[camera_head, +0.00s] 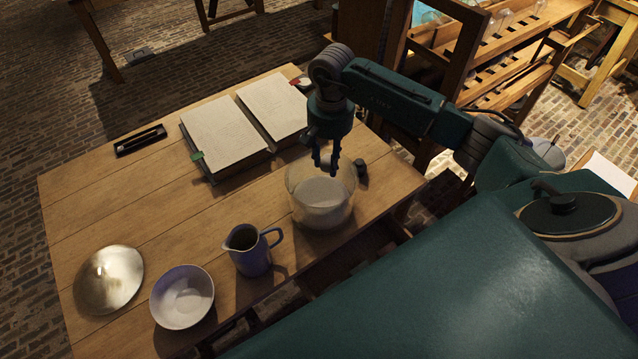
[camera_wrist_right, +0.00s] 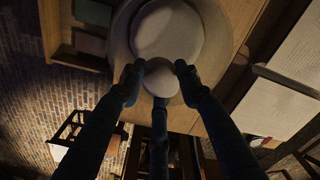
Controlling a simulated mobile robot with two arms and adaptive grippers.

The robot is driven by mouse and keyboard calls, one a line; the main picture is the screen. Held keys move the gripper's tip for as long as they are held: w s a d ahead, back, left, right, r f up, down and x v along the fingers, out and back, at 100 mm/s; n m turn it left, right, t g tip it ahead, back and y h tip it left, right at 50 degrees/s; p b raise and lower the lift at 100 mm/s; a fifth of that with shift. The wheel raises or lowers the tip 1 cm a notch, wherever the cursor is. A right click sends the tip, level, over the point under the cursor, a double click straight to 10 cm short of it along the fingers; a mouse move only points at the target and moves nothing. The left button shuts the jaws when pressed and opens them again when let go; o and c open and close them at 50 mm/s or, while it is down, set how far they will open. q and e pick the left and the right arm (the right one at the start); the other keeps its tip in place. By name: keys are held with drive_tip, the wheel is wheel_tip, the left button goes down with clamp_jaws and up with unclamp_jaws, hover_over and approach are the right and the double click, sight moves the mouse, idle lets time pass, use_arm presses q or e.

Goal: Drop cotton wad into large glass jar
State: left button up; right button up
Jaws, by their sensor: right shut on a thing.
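The large glass jar (camera_head: 298,199) stands near the right front edge of the wooden table, with a pale, whitish mass at its bottom. Its round rim also shows at the top of the right wrist view (camera_wrist_right: 120,35). My right gripper (camera_head: 326,168) points down over the jar's mouth. It is shut on the cotton wad (camera_head: 324,160), a small whitish round thing partly hidden by the fingers. In the right wrist view the wad (camera_wrist_right: 160,80) sits between the fingertips, in front of the jar's pale contents. My left gripper is not in view.
A blue jug (camera_head: 250,252), a white bowl (camera_head: 182,297) and a shiny metal dome (camera_head: 108,279) stand left of the jar. An open book (camera_head: 224,135) lies behind. A small dark object (camera_head: 360,167) sits right of the jar. The table's left middle is clear.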

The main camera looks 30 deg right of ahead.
drive_tip(key=o, duration=0.9)
drive_tip(key=shift+o, duration=0.9)
drive_tip(key=shift+r, duration=0.1)
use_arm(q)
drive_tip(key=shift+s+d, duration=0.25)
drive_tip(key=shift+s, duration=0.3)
use_arm(e)
wheel_tip(320, 180, up, 12)
